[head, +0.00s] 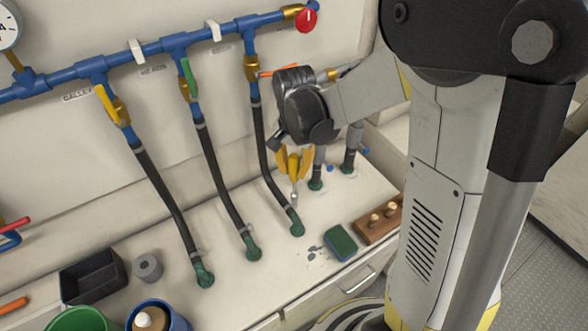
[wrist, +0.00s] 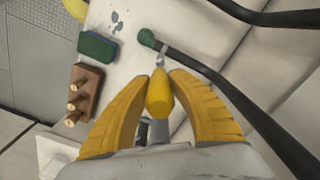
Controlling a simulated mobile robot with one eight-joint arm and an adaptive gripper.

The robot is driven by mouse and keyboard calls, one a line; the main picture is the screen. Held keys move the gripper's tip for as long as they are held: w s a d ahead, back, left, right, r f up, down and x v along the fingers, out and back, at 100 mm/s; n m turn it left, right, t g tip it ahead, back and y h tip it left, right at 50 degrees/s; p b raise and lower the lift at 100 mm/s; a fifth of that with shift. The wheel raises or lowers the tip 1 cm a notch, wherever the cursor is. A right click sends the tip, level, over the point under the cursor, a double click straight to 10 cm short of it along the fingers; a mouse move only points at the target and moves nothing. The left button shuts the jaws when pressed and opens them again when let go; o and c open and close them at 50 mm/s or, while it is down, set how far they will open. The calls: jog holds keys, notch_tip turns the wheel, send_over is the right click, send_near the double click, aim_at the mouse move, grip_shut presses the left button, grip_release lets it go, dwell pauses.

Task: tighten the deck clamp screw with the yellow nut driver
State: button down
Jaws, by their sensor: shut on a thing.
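My gripper (head: 293,162) is shut on the yellow nut driver (wrist: 159,94). Its two yellow fingers (wrist: 157,82) sit on either side of the handle in the wrist view. The driver's grey shaft (head: 294,197) points down toward the foot of the third black hose. A grey clamp (wrist: 163,50) is around that hose, just above its green deck fitting (head: 297,229). The driver's tip is at or very near the clamp; I cannot tell whether it is seated on the screw. The screw itself is too small to make out.
Two more black hoses end in green fittings (head: 204,275) to the left. A green sponge (head: 341,243) and a wooden block with pegs (head: 377,222) lie to the right. A black bin (head: 92,276), grey tape roll (head: 148,267) and blue bucket (head: 172,318) stand front left.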

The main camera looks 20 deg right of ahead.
aim_at(294, 156)
jog(key=shift+r+p, duration=1.1)
jog(key=shift+r, duration=0.55)
jog(key=shift+f, duration=0.1)
jog(key=shift+f+n+b, duration=1)
jog(key=shift+f+b, duration=0.3)
jog(key=shift+f, duration=0.1)
jog(key=shift+f+b, duration=1)
jog(key=shift+f, duration=0.05)
jog(key=m, duration=0.7)
jog(key=m+b, duration=0.1)
jog(key=m, duration=0.6)
